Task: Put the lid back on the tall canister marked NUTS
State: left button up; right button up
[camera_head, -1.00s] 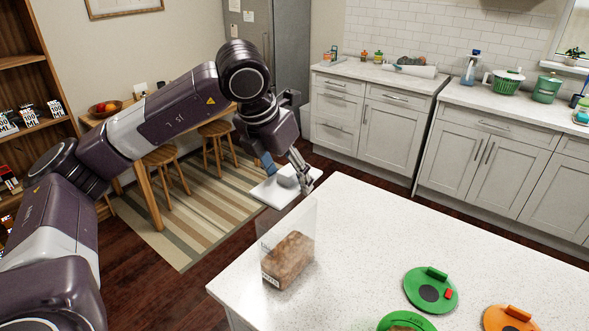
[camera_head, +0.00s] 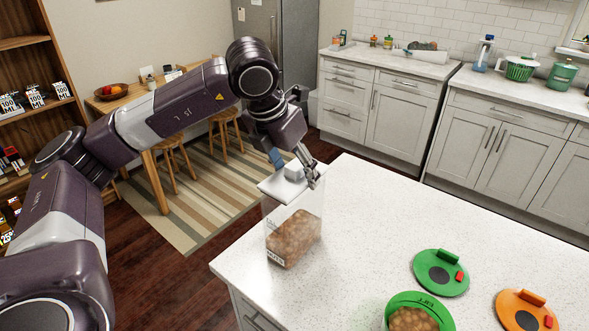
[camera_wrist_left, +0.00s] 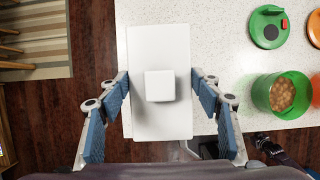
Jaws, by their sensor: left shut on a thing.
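The tall clear canister (camera_head: 293,240) stands upright near the corner of the white counter, with brown contents in its lower part and a NUTS label low on its front.
An open green canister (camera_head: 445,318) with brown contents stands at the counter's front. A round green lid (camera_head: 425,262) and a round orange lid (camera_head: 515,318) lie to its right and behind. The counter (camera_head: 370,230) around the NUTS canister is clear.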

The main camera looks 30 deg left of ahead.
pick_arm(q)
jog(key=shift+f+b, duration=0.15)
jog(key=shift+b, duration=0.15)
dwell(0.4)
dwell(0.3)
dwell(0.4)
jog(key=shift+f+b, duration=0.65)
jog(key=shift+b, duration=0.3)
dwell(0.6)
dwell(0.3)
jog(key=o, duration=1.3)
jog(key=shift+c, duration=0.2)
jog(key=o, duration=0.6)
jog(key=shift+c, duration=0.2)
